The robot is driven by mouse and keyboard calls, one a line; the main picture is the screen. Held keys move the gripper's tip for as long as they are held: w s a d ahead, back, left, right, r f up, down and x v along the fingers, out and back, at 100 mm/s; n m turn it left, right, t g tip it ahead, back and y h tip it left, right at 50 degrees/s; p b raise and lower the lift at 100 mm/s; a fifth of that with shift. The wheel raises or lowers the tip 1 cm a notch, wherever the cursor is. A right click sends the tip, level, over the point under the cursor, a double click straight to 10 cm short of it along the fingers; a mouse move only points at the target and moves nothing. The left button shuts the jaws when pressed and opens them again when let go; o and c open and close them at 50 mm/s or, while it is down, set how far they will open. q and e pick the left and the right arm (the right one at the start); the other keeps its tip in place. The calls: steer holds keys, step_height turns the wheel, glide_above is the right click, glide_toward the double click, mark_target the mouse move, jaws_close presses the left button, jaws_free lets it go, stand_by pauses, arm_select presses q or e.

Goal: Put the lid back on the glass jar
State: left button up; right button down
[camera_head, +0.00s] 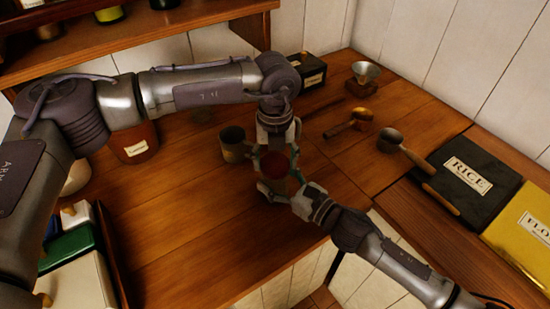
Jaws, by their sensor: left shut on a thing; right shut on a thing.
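The glass jar (274,178) stands near the front edge of the wooden counter and is mostly hidden by my two grippers. A round dark red top, which looks like the lid (275,164), shows between the fingers. My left gripper (277,153) points down from above, shut around the lid at the jar's top. My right gripper (283,184) reaches in from the lower right and is shut around the jar's side. The fingers of both grippers are close together. I cannot tell whether the lid touches the rim or sits flat.
A metal mug (234,145) stands just left of the jar. A scoop (390,140), a wooden-handled utensil (345,125) and a small grinder (364,78) lie to the right. A black RICE box (470,170) and yellow box (525,230) are further right.

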arm_select(q)
steer(key=m, duration=0.8)
steer(key=shift+f+m, duration=0.1)
steer(key=shift+m, duration=0.3)
steer(key=m, duration=1.2)
steer(key=shift+m, duration=0.3)
steer(key=m, duration=1.1)
steer(key=shift+m, duration=0.4)
steer(key=o, duration=1.3)
